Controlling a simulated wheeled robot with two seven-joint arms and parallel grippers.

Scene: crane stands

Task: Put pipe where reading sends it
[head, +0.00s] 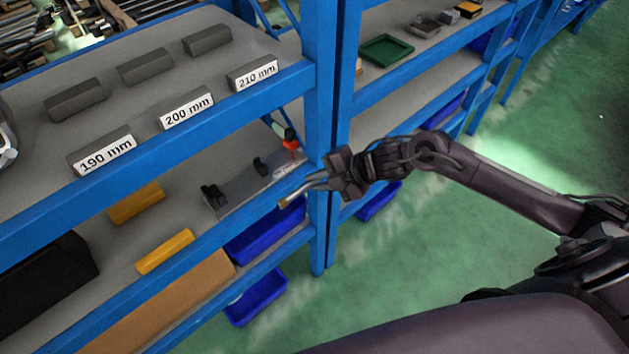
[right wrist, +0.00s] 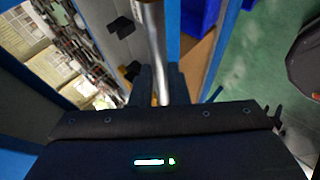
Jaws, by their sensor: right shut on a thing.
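My right gripper (head: 325,182) is shut on a silvery metal pipe (head: 298,192) in front of the blue shelf upright. In the right wrist view the pipe (right wrist: 153,45) runs up from between the fingers (right wrist: 163,88). On the upper shelf stand grey blocks labelled 190 mm (head: 103,151), 200 mm (head: 186,109) and 210 mm (head: 252,73). Behind them lie plain grey blocks (head: 145,66). On the lower shelf is a grey measuring fixture (head: 245,187) with black blocks and a red part (head: 290,140). No reading is legible. My left gripper is not seen.
Yellow blocks (head: 165,251) and a black box (head: 45,275) are on the lower shelf. Blue bins (head: 257,298) sit below. A green tray (head: 386,50) is on the neighbouring shelf. The blue upright (head: 318,130) is close beside my gripper. The green floor at right is clear.

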